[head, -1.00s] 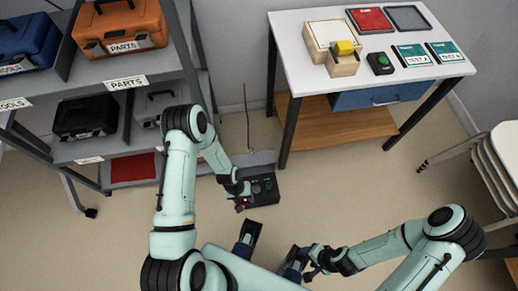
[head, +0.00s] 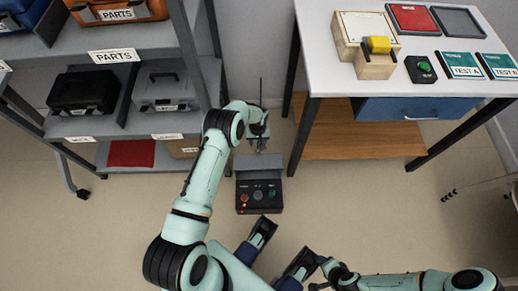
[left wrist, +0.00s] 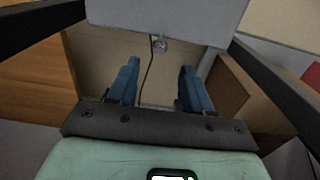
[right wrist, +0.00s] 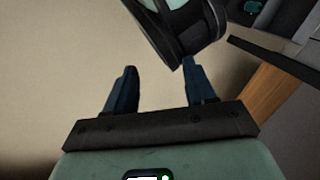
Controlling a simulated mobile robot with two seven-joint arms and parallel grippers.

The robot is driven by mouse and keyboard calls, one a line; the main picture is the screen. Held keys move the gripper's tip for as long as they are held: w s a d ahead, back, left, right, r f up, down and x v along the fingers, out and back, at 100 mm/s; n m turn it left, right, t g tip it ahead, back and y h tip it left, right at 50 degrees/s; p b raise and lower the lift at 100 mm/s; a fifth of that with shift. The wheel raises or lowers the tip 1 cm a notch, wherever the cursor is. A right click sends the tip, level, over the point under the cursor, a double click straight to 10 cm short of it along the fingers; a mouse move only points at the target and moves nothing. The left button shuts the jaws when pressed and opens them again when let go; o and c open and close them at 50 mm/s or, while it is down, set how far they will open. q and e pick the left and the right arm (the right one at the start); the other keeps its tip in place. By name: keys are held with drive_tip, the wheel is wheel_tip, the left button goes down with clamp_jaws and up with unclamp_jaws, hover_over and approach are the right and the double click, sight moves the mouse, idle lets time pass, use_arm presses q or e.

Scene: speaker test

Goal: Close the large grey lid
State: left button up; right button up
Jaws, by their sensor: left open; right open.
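The large grey lid (head: 258,165) stands raised, at an angle I cannot tell exactly, at the back of a dark control box (head: 259,197) on the floor. The box has a red button and knobs on its top. My left gripper (head: 259,148) is open, just beyond the lid's far edge; contact is not clear. In the left wrist view a grey panel (left wrist: 165,18), likely the lid, cuts across the top, beyond the open, empty fingers (left wrist: 156,88). My right gripper (right wrist: 155,88) is open and empty, low in the head view.
A grey shelf rack (head: 195,100) with cases stands left of the left arm. A white-topped table (head: 325,75) stands on the right, one leg close to the lid. A thin black rod (head: 261,92) rises behind the lid. The floor right of the box is clear.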

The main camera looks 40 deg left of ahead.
sight(258, 150)
use_arm(q)
wheel_tip(258, 150, down, 8)
drive_tip(key=shift+r+b, duration=0.25)
drive_tip(key=shift+b, duration=0.65)
use_arm(e)
drive_tip(key=shift+t+h, duration=0.3)
drive_tip(key=shift+t, duration=0.3)
drive_tip(key=w, duration=0.1)
drive_tip(key=w+d+f, duration=0.1)
drive_tip(key=w+f, duration=0.1)
drive_tip(key=shift+w+d+f, duration=0.2)
drive_tip(key=shift+d+f, duration=0.05)
drive_tip(key=shift+d, duration=0.1)
use_arm(q)
clamp_jaws()
